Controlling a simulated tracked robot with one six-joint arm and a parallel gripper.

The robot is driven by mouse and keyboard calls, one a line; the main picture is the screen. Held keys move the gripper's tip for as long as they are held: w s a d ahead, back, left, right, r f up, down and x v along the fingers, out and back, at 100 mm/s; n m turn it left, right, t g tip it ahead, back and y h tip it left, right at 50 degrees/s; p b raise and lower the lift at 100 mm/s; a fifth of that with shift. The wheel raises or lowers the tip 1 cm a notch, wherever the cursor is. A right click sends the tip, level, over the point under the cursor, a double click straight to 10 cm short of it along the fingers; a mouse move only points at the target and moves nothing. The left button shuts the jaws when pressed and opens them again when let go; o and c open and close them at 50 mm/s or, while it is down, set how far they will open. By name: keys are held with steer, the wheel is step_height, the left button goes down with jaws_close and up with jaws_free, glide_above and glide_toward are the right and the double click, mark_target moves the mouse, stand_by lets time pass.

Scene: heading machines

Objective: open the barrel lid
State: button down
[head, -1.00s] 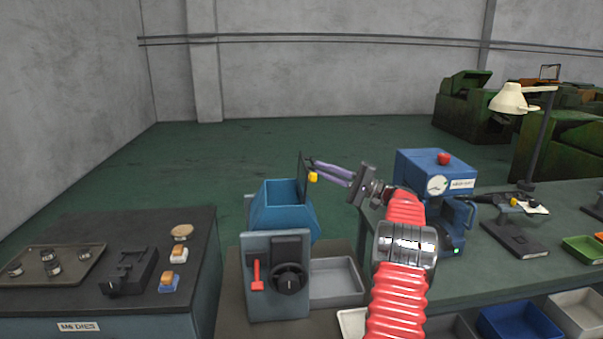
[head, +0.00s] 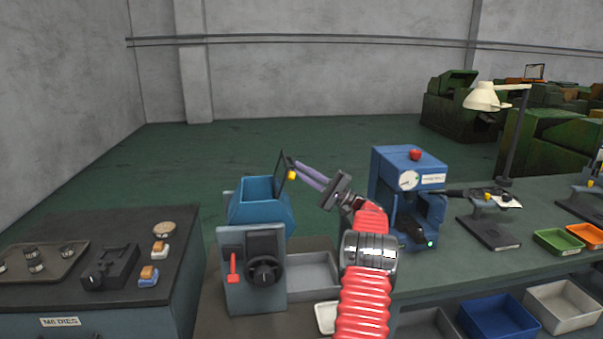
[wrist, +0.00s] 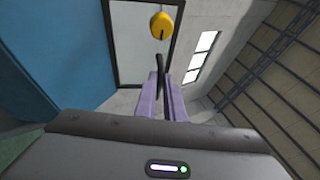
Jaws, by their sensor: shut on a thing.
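The blue barrel (head: 260,208) sits on a grey stand, and its top opening shows. Its lid (head: 282,166), a thin dark-edged panel, stands steeply up at the right side of the opening, with a yellow knob (head: 291,175) on it. In the wrist view the lid (wrist: 130,45) is a pale panel with a dark frame, and the yellow knob (wrist: 161,26) is just beyond the fingers. My gripper (head: 298,167), with purple fingers, reaches the lid from the right. In the wrist view my gripper (wrist: 161,88) is shut on a thin black bar, seemingly the lid's handle.
A stand panel (head: 250,290) with a red lever and a black handwheel is below the barrel. A blue press (head: 388,165) stands close right of my arm. A dark-topped bench (head: 125,225) is at left. Open floor lies behind the barrel.

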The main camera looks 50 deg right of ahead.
steer(key=shift+a+f, duration=0.1)
steer(key=c, duration=1.8)
jaws_free()
steer(key=shift+s, duration=0.1)
steer(key=shift+c, duration=0.2)
steer(key=v, duration=1.4)
